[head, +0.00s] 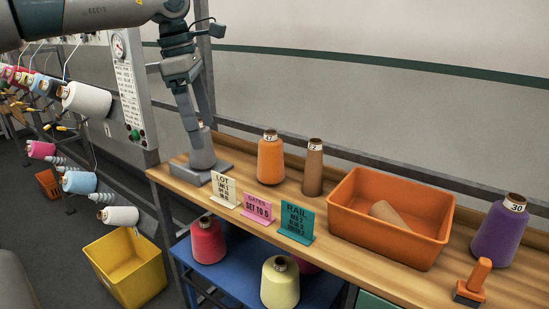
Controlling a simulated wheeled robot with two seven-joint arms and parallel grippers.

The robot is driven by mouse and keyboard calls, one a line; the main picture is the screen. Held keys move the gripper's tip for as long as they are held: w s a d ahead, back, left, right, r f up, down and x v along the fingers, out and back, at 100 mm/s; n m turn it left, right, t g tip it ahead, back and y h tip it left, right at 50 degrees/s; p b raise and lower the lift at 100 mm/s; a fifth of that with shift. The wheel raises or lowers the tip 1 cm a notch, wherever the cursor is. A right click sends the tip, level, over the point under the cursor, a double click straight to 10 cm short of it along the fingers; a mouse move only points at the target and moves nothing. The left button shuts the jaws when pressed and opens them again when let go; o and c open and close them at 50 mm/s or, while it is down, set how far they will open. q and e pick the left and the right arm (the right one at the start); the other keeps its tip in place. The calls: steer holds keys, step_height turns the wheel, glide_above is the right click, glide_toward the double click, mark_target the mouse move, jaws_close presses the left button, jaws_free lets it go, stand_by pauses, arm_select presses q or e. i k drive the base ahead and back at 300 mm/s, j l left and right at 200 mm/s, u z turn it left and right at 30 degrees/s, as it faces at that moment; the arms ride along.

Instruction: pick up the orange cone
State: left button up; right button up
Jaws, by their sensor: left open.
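The orange cone (271,161) stands upright on the wooden shelf, with a label reading 47 at its top. My left gripper (197,125) points down to the left of the orange cone, apart from it. Its jaws are open, with the fingers at the top of a grey tapered piece (201,153) on a grey base. I cannot tell whether they touch that piece. The orange cone is not hidden by the gripper. My right gripper is not in view.
A brown cone (313,170) stands close right of the orange cone. Cream (224,189), pink (257,206) and teal (297,221) signs stand in front. Farther right are an orange bin (396,243), a purple cone (498,234) and an orange-handled tool (474,282). A wall rises behind.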

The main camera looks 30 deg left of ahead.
mark_target(270, 167)
steer(key=i, duration=0.85)
